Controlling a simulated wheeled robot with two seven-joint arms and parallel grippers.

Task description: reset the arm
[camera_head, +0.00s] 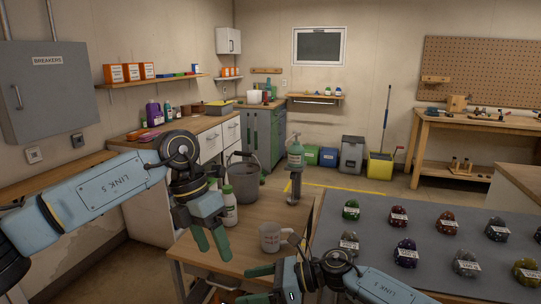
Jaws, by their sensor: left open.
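My left arm comes in from the left, and its gripper (212,246) hangs over the left part of the wooden table (262,205), fingers pointing down. Its green fingertips are apart with nothing seen between them.
On the right, a grey surface (375,235) holds several labelled dark stones. A breaker box (50,90) hangs at left.

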